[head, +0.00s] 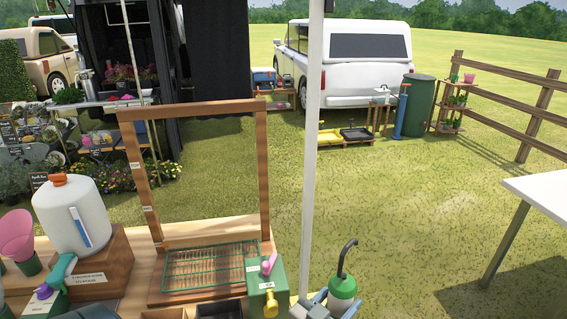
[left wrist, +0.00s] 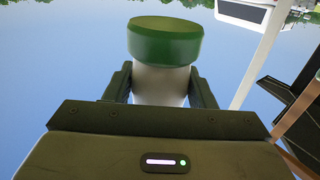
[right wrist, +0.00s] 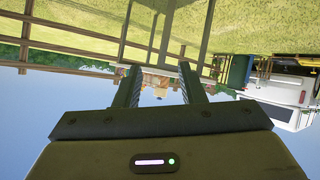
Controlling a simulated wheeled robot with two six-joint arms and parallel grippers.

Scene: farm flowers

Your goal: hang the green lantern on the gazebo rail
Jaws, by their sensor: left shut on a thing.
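The green lantern (head: 343,287) shows at the bottom of the head view, upright, with a dark curved hook on top. My left gripper (head: 328,304) is shut on it. In the left wrist view the lantern's green end (left wrist: 165,40) and pale middle stand between the fingers of my left gripper (left wrist: 162,85). The white post (head: 312,150) rises just left of the lantern; I cannot tell if they touch. No rail that I can make out as the gazebo's shows clearly. My right gripper (right wrist: 158,85) is open and empty in the right wrist view, outside the head view.
A wooden frame (head: 190,107) stands on the workbench left of the post. A white table (head: 540,195) stands at right. Grass between is clear.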

